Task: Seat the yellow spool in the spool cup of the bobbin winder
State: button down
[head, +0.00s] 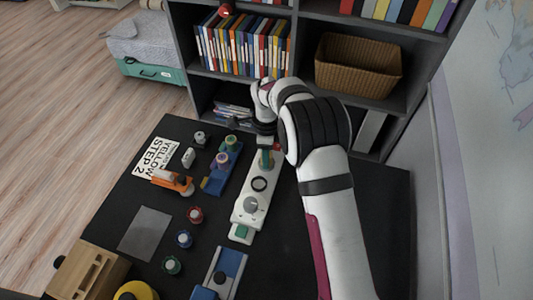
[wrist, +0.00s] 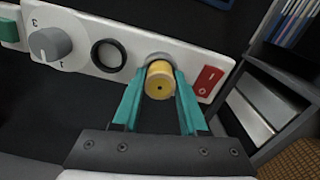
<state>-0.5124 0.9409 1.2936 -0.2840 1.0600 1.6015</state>
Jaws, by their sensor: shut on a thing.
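The bobbin winder (head: 250,207) is a long white unit on the dark table, and its white top also shows in the wrist view (wrist: 80,50). My gripper (wrist: 160,85) has teal fingers shut on the yellow spool (wrist: 159,81), one on each side. The spool is end-on to the wrist camera, in front of a grey round rim (wrist: 158,58) between a black ring (wrist: 108,55) and a red switch (wrist: 207,81). I cannot tell whether the spool is inside that rim or just above it. In the head view, my gripper (head: 266,158) is at the winder's far end.
Left of the winder are a blue holder (head: 214,184) with spools, an orange tool (head: 172,181), a printed card (head: 157,157) and several loose spools. A wooden box (head: 88,272) and a blue block (head: 226,268) are near the front. Shelves stand behind the table.

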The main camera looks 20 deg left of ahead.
jog(key=shift+c, duration=2.2)
grip_release()
notch_tip(320, 180, up, 12)
jog(key=s+d+r+n, duration=0.3)
jog(key=s+d+r, duration=0.45)
jog(key=d, duration=0.35)
jog(key=s+d+n+y, duration=0.1)
jog(key=s+d+n, duration=0.2)
jog(key=s, duration=0.8)
jog(key=s+d+f+n, duration=0.1)
jog(key=s+d+n, duration=0.3)
jog(key=s+d, duration=0.3)
jog(key=s, duration=0.5)
jog(key=shift+f+y, duration=0.3)
jog(key=shift+y, duration=0.1)
jog(key=shift+s, duration=0.1)
